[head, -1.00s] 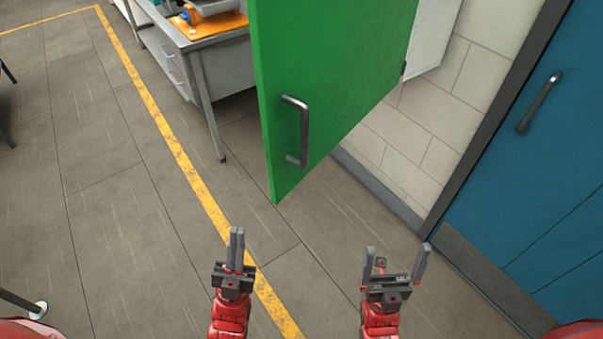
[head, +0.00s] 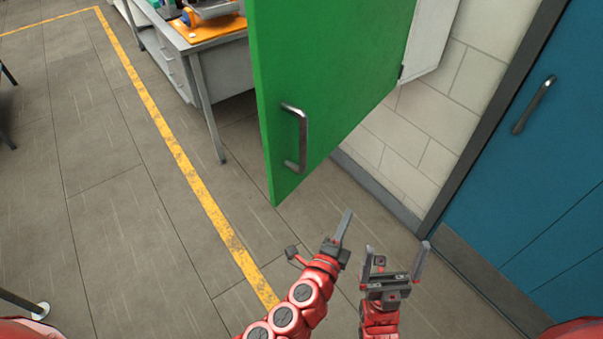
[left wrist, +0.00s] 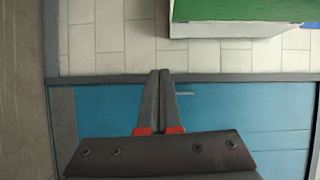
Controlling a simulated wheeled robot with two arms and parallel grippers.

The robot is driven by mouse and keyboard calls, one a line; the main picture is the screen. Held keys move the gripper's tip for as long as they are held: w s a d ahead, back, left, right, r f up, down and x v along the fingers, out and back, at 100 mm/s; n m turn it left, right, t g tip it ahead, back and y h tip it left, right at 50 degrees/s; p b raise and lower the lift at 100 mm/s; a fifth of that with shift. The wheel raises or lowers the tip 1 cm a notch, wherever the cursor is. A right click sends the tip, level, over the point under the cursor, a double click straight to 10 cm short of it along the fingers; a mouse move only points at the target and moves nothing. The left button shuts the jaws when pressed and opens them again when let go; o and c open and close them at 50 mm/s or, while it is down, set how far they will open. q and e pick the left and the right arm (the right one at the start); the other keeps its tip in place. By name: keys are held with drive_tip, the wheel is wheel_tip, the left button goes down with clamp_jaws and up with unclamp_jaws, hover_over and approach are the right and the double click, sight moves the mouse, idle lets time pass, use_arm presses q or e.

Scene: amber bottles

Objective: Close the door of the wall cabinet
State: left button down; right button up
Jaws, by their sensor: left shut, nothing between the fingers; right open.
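The green cabinet door (head: 335,85) stands swung open from the wall in the head view, with a metal bar handle (head: 301,138) on the face towards me. The white wall cabinet (head: 430,42) shows partly behind the door's right edge. In the left wrist view, the green door (left wrist: 240,10) and white cabinet (left wrist: 235,28) are at the top right. My left gripper (head: 346,220) is shut and empty, below and right of the door's lower corner, apart from it. Its fingers also show in the left wrist view (left wrist: 160,75). My right gripper (head: 396,255) is open and empty, just right of the left one.
A blue room door (head: 540,160) with a metal handle is at the right. A grey workbench (head: 205,55) with an orange mat stands behind the green door.

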use_arm(q)
drive_tip(key=s+a+r+n+t+y, duration=0.3)
drive_tip(key=r+y, duration=0.3)
drive_tip(key=r, duration=0.3)
wheel_tip(320, 180, up, 2)
drive_tip(key=n+g+y+p, duration=0.1)
drive_tip(key=n+y+p, duration=0.25)
drive_tip(key=p, duration=0.45)
hover_over(300, 177)
drive_tip(key=s, duration=0.5)
drive_tip(key=shift+w+d+r+m, duration=0.1)
drive_tip(key=shift+w+d+m, duration=0.05)
drive_tip(key=shift+w+m, duration=0.1)
